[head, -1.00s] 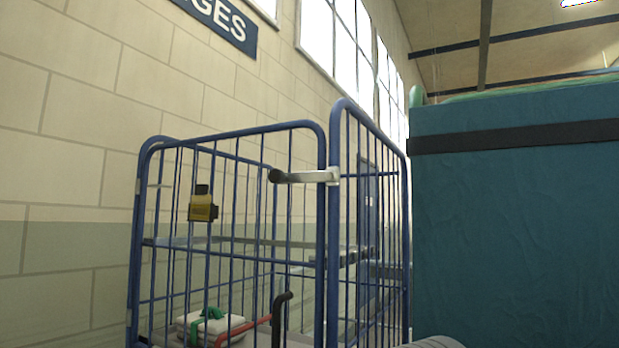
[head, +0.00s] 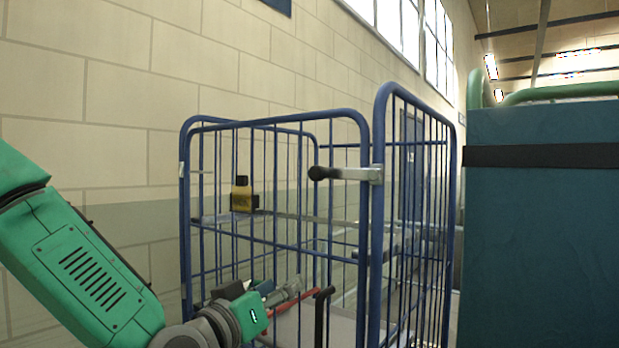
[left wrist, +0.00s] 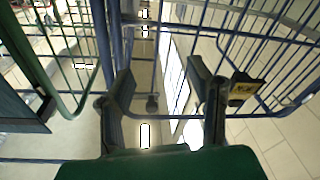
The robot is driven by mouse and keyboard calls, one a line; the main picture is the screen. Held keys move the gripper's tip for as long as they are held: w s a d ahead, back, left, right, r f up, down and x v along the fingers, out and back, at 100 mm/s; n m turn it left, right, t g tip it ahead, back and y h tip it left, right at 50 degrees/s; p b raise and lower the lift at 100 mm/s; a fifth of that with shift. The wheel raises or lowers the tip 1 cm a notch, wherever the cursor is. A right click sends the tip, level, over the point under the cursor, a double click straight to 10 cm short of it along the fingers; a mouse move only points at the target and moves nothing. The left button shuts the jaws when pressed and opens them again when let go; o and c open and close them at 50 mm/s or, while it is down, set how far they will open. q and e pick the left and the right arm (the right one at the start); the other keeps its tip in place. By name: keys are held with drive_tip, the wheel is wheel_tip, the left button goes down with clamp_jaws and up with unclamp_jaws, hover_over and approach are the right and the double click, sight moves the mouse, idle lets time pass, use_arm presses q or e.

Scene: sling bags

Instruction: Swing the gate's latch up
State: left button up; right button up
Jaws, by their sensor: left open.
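The gate's latch (head: 345,173) is a pale metal bar with a black knob at its left end. It lies about level across the gate top, by the blue corner post. My left gripper (head: 290,292) reaches in from the left, low in front of the cage, below and left of the latch. In the left wrist view its two dark fingers (left wrist: 163,85) stand apart with nothing held. A small dark knob (left wrist: 152,103) shows between them; I cannot tell if it is the latch's knob.
The blue wire cage (head: 250,240) stands by a block wall. A yellow-and-black item (head: 243,196) is at its bars. A large teal block with a black strap (head: 540,230) fills the right.

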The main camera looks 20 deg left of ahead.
sight(313, 171)
use_arm(q)
wheel_tip(313, 171, up, 14)
drive_tip(key=d+r+t+p, duration=0.1)
drive_tip(key=d+t, duration=0.1)
drive_tip(key=t, duration=0.1)
drive_tip(key=shift+n+t, duration=0.3)
drive_tip(key=p+x, duration=0.1)
drive_tip(key=x, duration=0.2)
drive_tip(key=a+p+x, duration=0.1)
drive_tip(key=x, duration=0.3)
drive_tip(key=p+x, duration=0.1)
drive_tip(key=x, duration=0.3)
drive_tip(key=shift+w+a+f+p, duration=0.1)
drive_tip(key=shift+w+a+p, duration=0.1)
drive_tip(key=shift+a+p, duration=0.15)
drive_tip(key=shift+w+d+f, duration=0.1)
drive_tip(key=shift+w+d, duration=0.6)
drive_tip(key=shift+w, duration=0.1)
drive_tip(key=shift+w+d, duration=0.1)
drive_tip(key=shift+w, duration=0.05)
drive_tip(key=shift+s+a, duration=0.25)
drive_tip(key=shift+a, duration=0.1)
drive_tip(key=shift+c, duration=0.9)
drive_tip(key=shift+a, duration=0.5)
clamp_jaws()
drive_tip(key=shift+d, duration=0.1)
use_arm(e)
drive_tip(key=r, duration=0.2)
drive_tip(key=d+r, duration=0.1)
drive_tip(key=r, duration=0.2)
